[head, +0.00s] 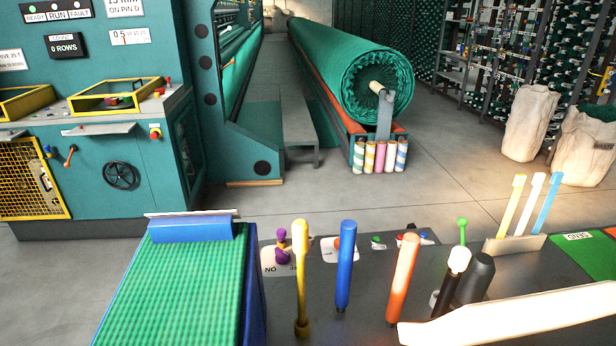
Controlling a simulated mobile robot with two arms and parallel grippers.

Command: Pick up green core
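I cannot single out a plain green core. Several short striped cores (380,156) stand upright in a row at the near end of the big netting roll's cradle. The large green netting roll (350,65) lies on the cradle, with a pale core end (379,88) sticking out. A thin green-knobbed stick (462,230) stands on the near console. Neither gripper can be made out.
The near dark console (290,320) carries upright yellow, blue and orange handles. A green ribbed pad (175,285) lies at left. A pale long shape (510,318) crosses the lower right. Teal machines stand at left, sacks (529,122) at right. Grey floor between is clear.

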